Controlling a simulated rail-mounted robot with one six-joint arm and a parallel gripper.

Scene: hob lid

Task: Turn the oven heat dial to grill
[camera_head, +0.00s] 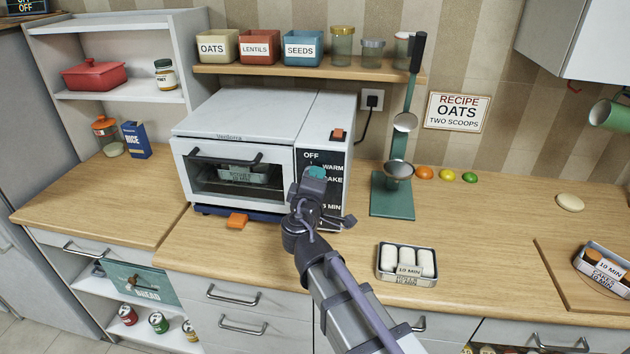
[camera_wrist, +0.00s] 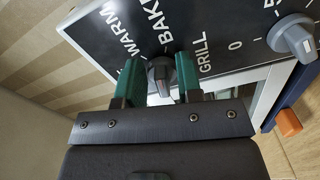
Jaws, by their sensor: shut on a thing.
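The oven heat dial (camera_wrist: 160,74) is a small dark grey knob on the oven's black panel (camera_wrist: 215,30). In the wrist view it sits between the two green fingers of my gripper (camera_wrist: 159,82), which is shut on it. WARM, BAKE and GRILL are printed around the dial, with BAKE above it and GRILL to its right. I cannot tell clearly which word its pointer faces. In the head view my gripper (camera_head: 316,173) is at the panel and hides the dial. The white oven (camera_head: 230,125) has its door closed, with a tray visible inside.
A second grey dial (camera_wrist: 293,38) with numbers sits beside the heat dial. An orange block (camera_head: 237,221) lies in front of the oven. A green stand (camera_head: 393,200) is right of the oven, and a tray of white rolls (camera_head: 383,277) is on the counter.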

